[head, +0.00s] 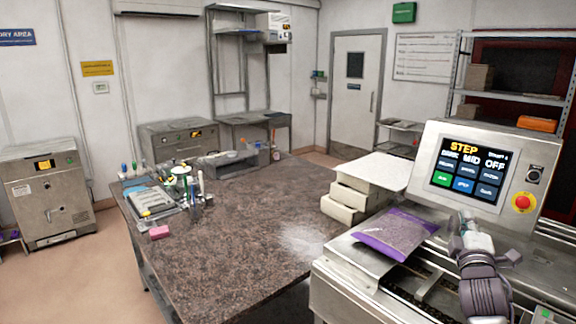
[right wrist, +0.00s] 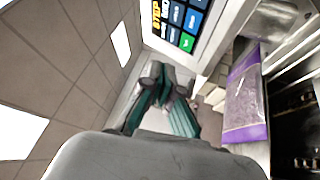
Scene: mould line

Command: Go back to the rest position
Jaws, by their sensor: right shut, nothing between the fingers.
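My right gripper (head: 465,219) is raised in front of the machine's control panel (head: 467,172), just below its screen. In the right wrist view my right gripper (right wrist: 163,78) has its fingers together with nothing between them, and the panel (right wrist: 183,22) shows beyond the tips. A gap to the panel cannot be judged exactly. The screen reads "STEP", "MID" and "OFF" above several buttons, one of them green. A red stop button (head: 522,203) sits at the panel's lower right. My left gripper is not in view.
A purple-edged bag (head: 396,232) lies on the steel machine (head: 345,290), left of my right arm; it also shows in the right wrist view (right wrist: 246,100). Stacked pale boxes (head: 342,203) stand behind it.

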